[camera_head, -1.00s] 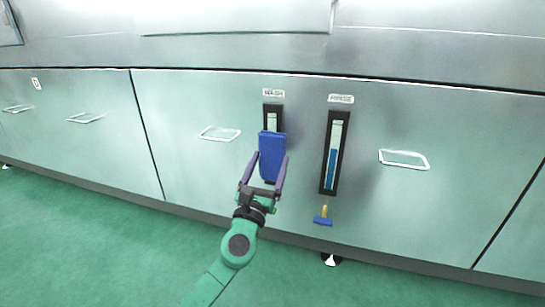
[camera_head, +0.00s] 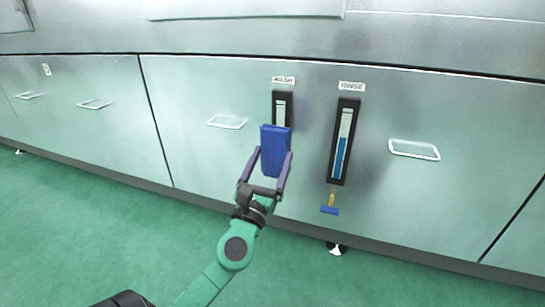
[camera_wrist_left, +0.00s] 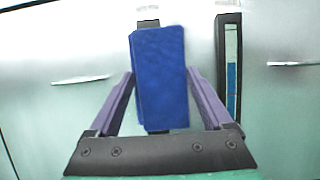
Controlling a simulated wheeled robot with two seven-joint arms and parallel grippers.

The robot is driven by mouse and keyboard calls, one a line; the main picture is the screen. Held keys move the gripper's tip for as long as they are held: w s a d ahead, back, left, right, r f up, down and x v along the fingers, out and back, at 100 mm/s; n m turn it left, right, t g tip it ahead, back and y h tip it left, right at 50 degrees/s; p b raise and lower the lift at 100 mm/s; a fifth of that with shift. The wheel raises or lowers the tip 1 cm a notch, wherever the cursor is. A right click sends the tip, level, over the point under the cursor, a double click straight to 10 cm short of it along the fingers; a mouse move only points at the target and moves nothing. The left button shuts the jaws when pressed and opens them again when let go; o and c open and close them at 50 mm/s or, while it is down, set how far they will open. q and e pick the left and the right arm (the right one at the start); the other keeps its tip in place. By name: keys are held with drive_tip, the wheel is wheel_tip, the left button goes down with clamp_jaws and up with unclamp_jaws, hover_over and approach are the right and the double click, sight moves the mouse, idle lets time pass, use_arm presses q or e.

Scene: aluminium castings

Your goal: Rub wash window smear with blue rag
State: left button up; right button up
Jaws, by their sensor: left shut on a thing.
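My left gripper (camera_head: 268,170) is shut on the blue rag (camera_head: 275,152), which stands upright between its two purple fingers. The rag also fills the middle of the left wrist view (camera_wrist_left: 160,80). The wash window (camera_head: 282,108) is a narrow dark-framed gauge under the WASH label (camera_head: 284,80). The rag covers its lower part in the head view and nearly all of it in the wrist view. I cannot tell whether the rag touches the glass. Any smear is hidden or too small to make out. My right gripper is not seen.
The rinse window (camera_head: 343,143), dark-framed with blue in its lower part, is just right of the wash window. A blue-handled valve (camera_head: 330,205) hangs below it. Panel handles (camera_head: 227,122) (camera_head: 414,150) stick out on both sides. The green floor (camera_head: 90,230) is open.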

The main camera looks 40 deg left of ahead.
use_arm(q)
drive_tip(key=a+f+b, duration=0.4)
drive_tip(key=f+b, duration=0.5)
drive_tip(key=b, duration=0.1)
drive_tip(key=shift+w+a+r+p, duration=0.15)
drive_tip(key=shift+w+a, duration=0.2)
drive_tip(key=shift+w, duration=0.55)
drive_tip(key=shift+w+a+r+p, duration=0.15)
drive_tip(key=shift+w+a, duration=0.25)
drive_tip(key=shift+w, duration=0.5)
drive_tip(key=shift+w+a+r+p, duration=0.15)
drive_tip(key=shift+w+a, duration=0.2)
drive_tip(key=shift+w, duration=0.55)
drive_tip(key=shift+w+a, duration=0.3)
drive_tip(key=shift+w, duration=0.6)
